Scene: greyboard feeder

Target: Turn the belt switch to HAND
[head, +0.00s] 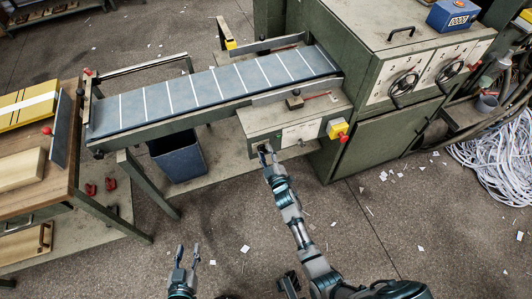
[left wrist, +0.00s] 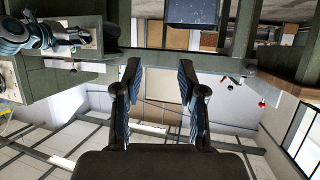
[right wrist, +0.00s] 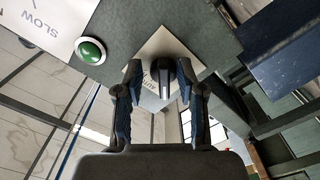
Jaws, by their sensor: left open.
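The belt switch (right wrist: 164,80) is a dark knob on a pale label plate (right wrist: 172,46), on the green control box (head: 290,116) at the side of the conveyor. Part of the word AUTO seems to show beside the knob; HAND is hidden, and I cannot tell where the knob points. My right gripper (head: 266,150) is at the front of the box. In the right wrist view its open fingers (right wrist: 159,72) stand either side of the knob; I cannot tell if either touches it. My left gripper (head: 188,257) is open and empty above the floor, away from the box.
A green button (right wrist: 90,50) and a SLOW marking sit near the switch. A yellow box with a red button (head: 338,130) is at the control box's right end. A blue bin (head: 178,158) stands under the conveyor belt (head: 205,92). A wooden table (head: 30,205) is at left.

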